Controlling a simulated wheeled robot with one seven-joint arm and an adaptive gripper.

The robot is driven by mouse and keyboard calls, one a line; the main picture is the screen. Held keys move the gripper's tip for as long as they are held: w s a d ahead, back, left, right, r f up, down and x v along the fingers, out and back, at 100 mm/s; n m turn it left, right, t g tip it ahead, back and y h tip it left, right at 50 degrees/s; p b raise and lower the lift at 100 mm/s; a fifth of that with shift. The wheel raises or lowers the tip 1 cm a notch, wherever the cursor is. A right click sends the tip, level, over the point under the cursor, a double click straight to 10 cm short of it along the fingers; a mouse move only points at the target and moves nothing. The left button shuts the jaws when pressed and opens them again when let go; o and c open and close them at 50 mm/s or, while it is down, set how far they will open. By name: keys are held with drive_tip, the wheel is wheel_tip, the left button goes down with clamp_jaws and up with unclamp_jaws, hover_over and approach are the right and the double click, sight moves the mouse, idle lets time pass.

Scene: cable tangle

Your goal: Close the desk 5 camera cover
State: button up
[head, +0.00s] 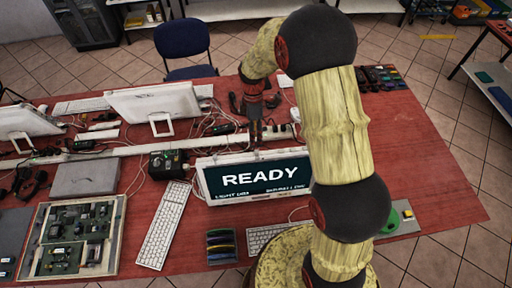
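A monitor (253,180) stands on the red desk, facing me, with "READY" in large white letters on its dark screen. Smaller text runs along the bottom of the screen. My gripper (256,138) points down at the monitor's top edge, near its middle. Its tips are at or just behind that edge; I cannot tell if they touch it. The fingers are small and dark here, so I cannot tell whether they are open or shut. No camera or cover can be made out on the top edge; my gripper may hide it.
The red desk (445,190) holds white keyboards (163,225), a framed circuit board (75,237), a grey laptop-like box (86,178), a black box (168,164) and tangled cables. Two monitors face away, one at the back (155,102). My arm covers the desk right of the screen. A blue chair (183,40) stands behind.

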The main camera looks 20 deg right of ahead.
sight(255, 151)
drive_tip(key=p+x, duration=0.1)
drive_tip(key=x, duration=0.6)
drive_tip(key=shift+c, duration=0.6)
drive_tip(key=c, duration=0.8)
